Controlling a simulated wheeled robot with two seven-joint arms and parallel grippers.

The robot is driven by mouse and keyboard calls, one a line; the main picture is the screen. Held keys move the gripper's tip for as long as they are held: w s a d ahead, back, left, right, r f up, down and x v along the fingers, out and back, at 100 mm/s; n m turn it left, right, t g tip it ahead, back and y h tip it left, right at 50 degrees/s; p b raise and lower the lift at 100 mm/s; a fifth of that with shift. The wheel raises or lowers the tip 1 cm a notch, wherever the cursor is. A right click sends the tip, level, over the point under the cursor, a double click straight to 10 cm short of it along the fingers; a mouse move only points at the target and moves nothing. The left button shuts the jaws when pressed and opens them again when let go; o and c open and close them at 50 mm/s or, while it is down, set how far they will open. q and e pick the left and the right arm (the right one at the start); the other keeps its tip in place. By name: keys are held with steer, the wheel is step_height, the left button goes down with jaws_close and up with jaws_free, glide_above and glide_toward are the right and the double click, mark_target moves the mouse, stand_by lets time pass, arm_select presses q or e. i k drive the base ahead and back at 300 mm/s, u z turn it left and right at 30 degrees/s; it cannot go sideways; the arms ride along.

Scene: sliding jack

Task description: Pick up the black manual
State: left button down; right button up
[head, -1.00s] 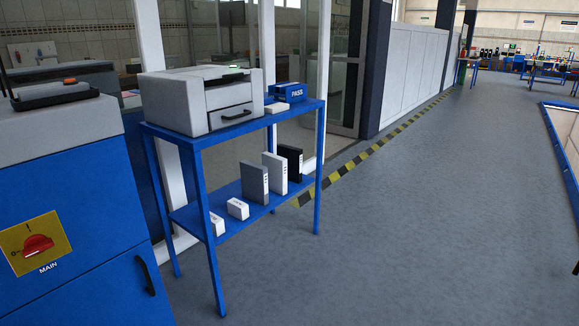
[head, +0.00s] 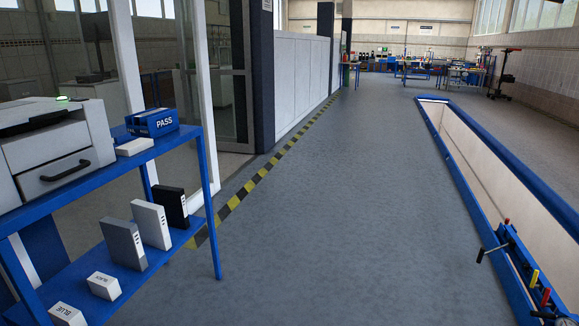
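The black manual (head: 171,206) stands upright on the lower shelf of the blue rack at the left of the head view. It is the farthest of three upright manuals, behind a white manual (head: 151,224) and a grey manual (head: 123,243). Neither of my grippers shows in the head view.
The blue rack (head: 209,206) holds a printer (head: 48,152) and a blue PASS box (head: 152,122) on top. Small white boxes (head: 104,285) lie on its lower shelf. Clear grey floor lies right of it. A blue-edged pit (head: 470,175) runs along the right.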

mark_target(172, 198)
steer(key=z, duration=0.2)
steer(key=i, duration=2.25)
steer(key=u, duration=1.2)
steer(key=i, duration=1.25)
steer(key=u, duration=1.4)
steer(key=i, duration=0.25)
steer(key=u, duration=0.1)
